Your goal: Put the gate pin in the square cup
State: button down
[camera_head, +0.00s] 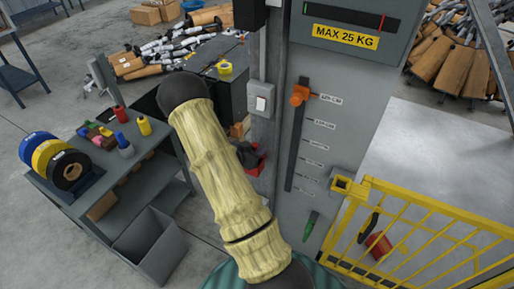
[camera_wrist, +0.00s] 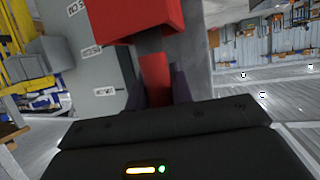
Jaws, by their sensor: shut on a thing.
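My gripper (camera_head: 246,154) is beside the lower left side of the grey panel. In the wrist view its dark fingers (camera_wrist: 157,92) are shut on a narrow red piece (camera_wrist: 155,74), which I take to be the gate pin; its far end is not clear. A larger red box-like thing (camera_wrist: 135,18), likely the square cup, shows just beyond it. In the head view this red thing (camera_head: 258,167) is partly behind my gripper. I cannot tell whether the pin touches the cup.
The grey panel (camera_head: 330,190) has a slot with an orange slider (camera_head: 300,94) and a green-handled piece (camera_head: 311,225). A yellow gate (camera_head: 430,215) with a red cylinder (camera_head: 378,246) stands right. A bench (camera_head: 75,200) with spools and bottles stands left.

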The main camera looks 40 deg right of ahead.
jog(key=shift+f, duration=0.15)
jog(key=c, duration=1.2)
grip_release()
jog(key=shift+c, duration=0.2)
jog(key=b+v, duration=0.2)
jog(key=v, duration=1)
